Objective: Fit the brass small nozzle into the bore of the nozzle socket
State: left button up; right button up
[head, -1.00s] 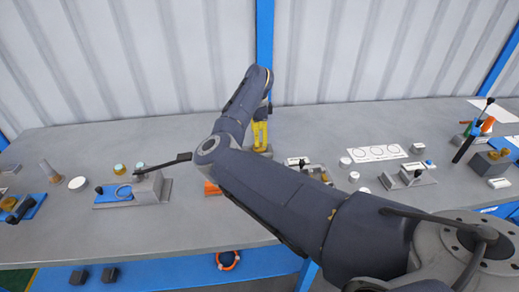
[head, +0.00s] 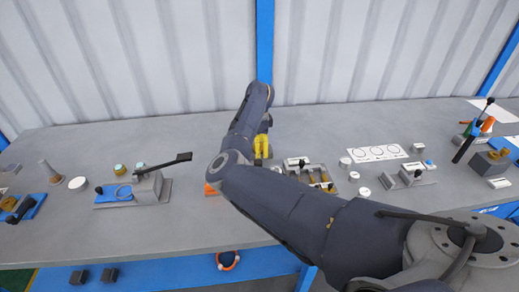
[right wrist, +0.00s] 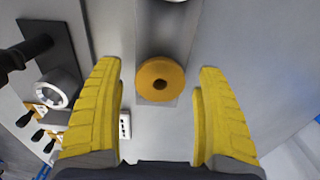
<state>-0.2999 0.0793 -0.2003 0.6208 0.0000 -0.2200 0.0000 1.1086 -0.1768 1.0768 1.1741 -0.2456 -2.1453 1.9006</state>
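A brass-coloured round piece (right wrist: 161,79) with a dark central hole sits at the upper middle of the right wrist view, in front of a grey block-like surface. I cannot tell whether it is the small nozzle or part of the socket. My right gripper (right wrist: 160,112) is open, its yellow fingers standing either side of and nearer than this piece, not touching it. In the head view the right gripper (head: 261,147) is small and partly hidden behind my arm, above the middle of the bench. My left gripper is not in view.
A grey fixture with a black lever (head: 160,165) and blue base stands left of the arm. A grey tray with brass-coloured pieces (head: 305,165) lies just right of the gripper. White discs (head: 345,162) and a marked white sheet (head: 377,152) lie further right.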

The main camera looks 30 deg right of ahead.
jog(key=c, duration=1.5)
jog(key=shift+r, duration=0.1)
notch_tip(320, 180, up, 27)
jog(key=s+f, duration=0.4)
jog(key=f, duration=0.1)
jog(key=s+a+f, duration=0.1)
jog(key=s+f, duration=0.4)
jog(key=f, duration=0.1)
jog(key=s+a+f, duration=0.1)
jog(key=s+f, duration=0.4)
jog(key=shift+s+a+f, duration=0.15)
